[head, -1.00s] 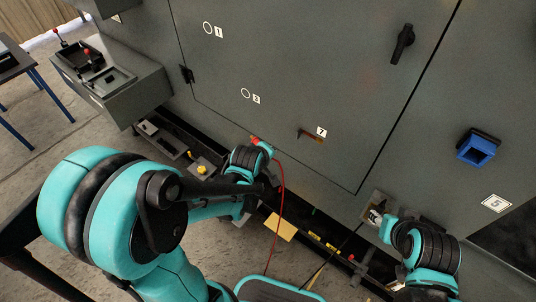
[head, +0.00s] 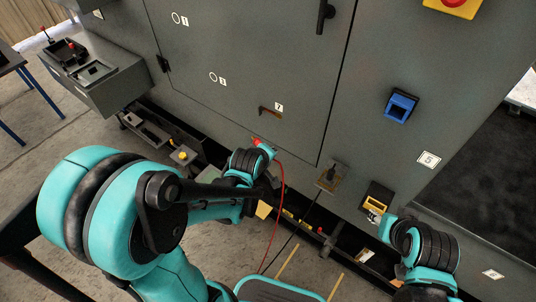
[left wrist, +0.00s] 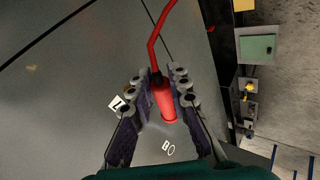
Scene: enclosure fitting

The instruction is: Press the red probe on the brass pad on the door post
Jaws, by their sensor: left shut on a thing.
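The red probe (head: 256,140) is in my left gripper (head: 264,147), in front of the lower part of the grey cabinet door (head: 235,60). In the left wrist view the probe (left wrist: 163,102) lies between the fingers (left wrist: 158,90), with its red cable running up. I cannot tell whether it touches the door. A tan, brass-like plate (head: 338,170) is on the frame right of the door seam, with a black piece and cable on it. I cannot tell if this is the brass pad. My right gripper (head: 375,217) is by a yellow-framed socket (head: 377,202); its fingers are unclear.
A blue socket (head: 400,105) and a red-yellow button (head: 455,5) are on the cabinet at right. A black door handle (head: 325,15) sticks out at the top. A grey box (head: 95,80) juts out at left.

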